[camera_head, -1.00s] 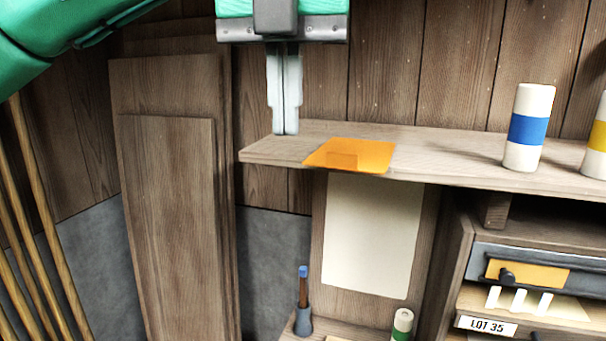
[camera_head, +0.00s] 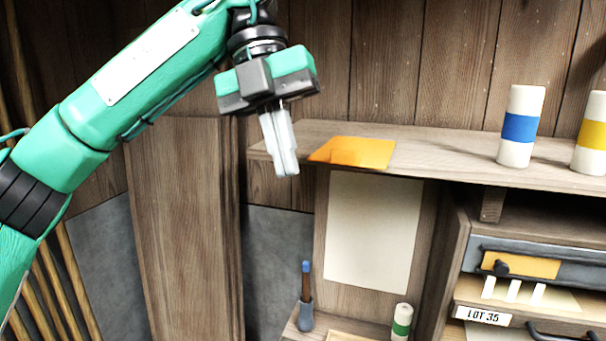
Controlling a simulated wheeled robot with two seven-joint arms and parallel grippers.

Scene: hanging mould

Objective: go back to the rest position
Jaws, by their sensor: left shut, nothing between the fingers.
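My left gripper (camera_head: 286,172) is shut and empty, its pale fingers pointing down and tilted slightly to the right. It hangs in front of the left end of the wooden shelf (camera_head: 440,157). My green left arm comes in from the left edge. An orange sheet (camera_head: 354,152) lies on the shelf's left part, just right of the fingers and apart from them. My right gripper is out of view.
On the shelf stand a white cylinder with a blue band (camera_head: 520,127) and one with a yellow band (camera_head: 592,134). Below are a pale sheet (camera_head: 368,232), a blue-tipped tool in a holder (camera_head: 305,312), a green-banded cylinder (camera_head: 402,322) and a drawer cabinet (camera_head: 468,258). Wooden boards (camera_head: 185,230) and poles stand left.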

